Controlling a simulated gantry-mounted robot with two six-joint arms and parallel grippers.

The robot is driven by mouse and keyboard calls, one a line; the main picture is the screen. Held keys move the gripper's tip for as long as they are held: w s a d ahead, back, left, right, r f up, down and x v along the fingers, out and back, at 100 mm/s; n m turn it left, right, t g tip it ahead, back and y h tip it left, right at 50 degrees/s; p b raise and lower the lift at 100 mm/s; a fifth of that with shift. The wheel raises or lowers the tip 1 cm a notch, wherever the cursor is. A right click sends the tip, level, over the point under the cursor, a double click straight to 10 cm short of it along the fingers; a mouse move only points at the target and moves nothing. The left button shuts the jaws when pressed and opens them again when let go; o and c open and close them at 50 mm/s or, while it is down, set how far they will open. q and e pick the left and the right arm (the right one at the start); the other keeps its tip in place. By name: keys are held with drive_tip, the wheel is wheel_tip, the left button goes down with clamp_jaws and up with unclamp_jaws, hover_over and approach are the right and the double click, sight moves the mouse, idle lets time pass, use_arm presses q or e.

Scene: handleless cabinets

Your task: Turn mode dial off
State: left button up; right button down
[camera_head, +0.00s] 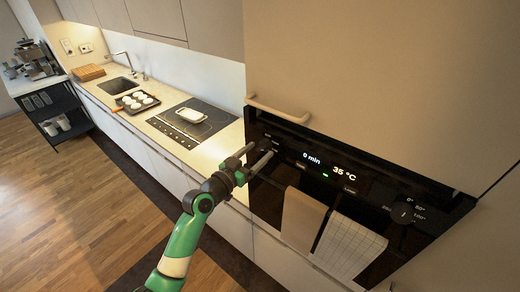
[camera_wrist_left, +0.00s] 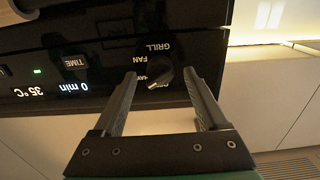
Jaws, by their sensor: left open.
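The oven's mode dial (camera_wrist_left: 160,73) is a dark round knob on the black control panel, with labels such as GRILL and FAN around it. The wrist picture shows the panel upside down. A pale mark shows at the knob's lower left there. My left gripper (camera_head: 261,151) is open, its fingers pointing at the left end of the panel. In the wrist view its fingertips lie on either side of the dial; I cannot tell whether they touch it. In the head view the dial is hard to make out near the fingers. My right gripper is not in view.
The panel shows 0 min and 35 °C (camera_head: 344,173). A temperature dial (camera_head: 402,212) is at its right end. A brown towel (camera_head: 302,218) and a checked towel (camera_head: 348,248) hang below. A cabinet handle (camera_head: 278,109) juts out above. A counter with a cooktop (camera_head: 192,122) lies left.

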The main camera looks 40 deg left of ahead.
use_arm(q)
drive_tip(key=shift+w+a, duration=0.1)
drive_tip(key=shift+w, duration=0.7)
clamp_jaws()
drive_tip(key=shift+n, duration=0.3)
drive_tip(key=n+p, duration=0.1)
drive_tip(key=n, duration=0.4)
drive_tip(key=shift+r, duration=0.1)
drive_tip(key=n+p, duration=0.1)
drive_tip(key=n, duration=0.5)
drive_tip(key=shift+p, duration=0.4)
drive_tip(key=shift+n, duration=0.3)
